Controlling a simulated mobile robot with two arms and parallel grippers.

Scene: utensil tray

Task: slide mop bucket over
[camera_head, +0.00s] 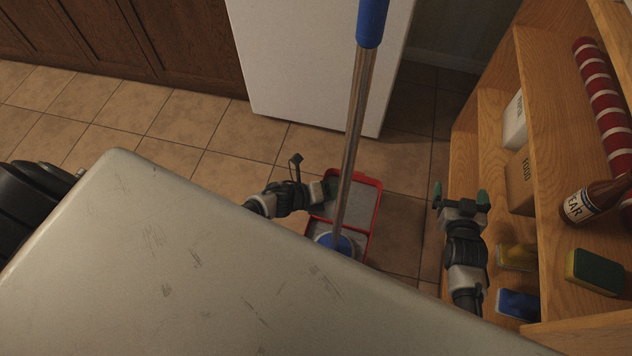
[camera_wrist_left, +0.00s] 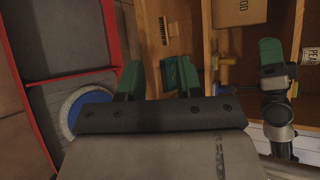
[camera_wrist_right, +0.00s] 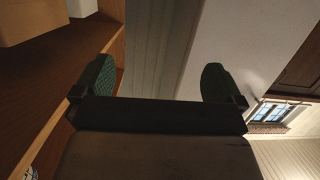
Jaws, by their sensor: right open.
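The mop bucket (camera_head: 374,215) is a red-rimmed, grey, two-part tray on the tiled floor. It also shows at the left of the left wrist view (camera_wrist_left: 40,130). A mop (camera_head: 352,150) with a metal pole and blue grip stands in it, its round blue head (camera_head: 336,245) in the near part; the head also shows in the left wrist view (camera_wrist_left: 70,110). My left gripper (camera_head: 330,188) overlaps the bucket's left side in the head view; contact is unclear. Its fingers (camera_wrist_left: 158,82) are apart with nothing visible between them. My right gripper (camera_head: 461,193) is open and empty, right of the bucket.
A wooden shelf unit (camera_head: 490,145) stands at the right with boxes, a bottle (camera_head: 590,200) and sponges (camera_head: 595,272). A white cabinet or appliance (camera_head: 310,60) stands behind the bucket. A worn pale surface (camera_head: 200,260) fills the foreground. Tiled floor (camera_head: 180,120) is clear left of the bucket.

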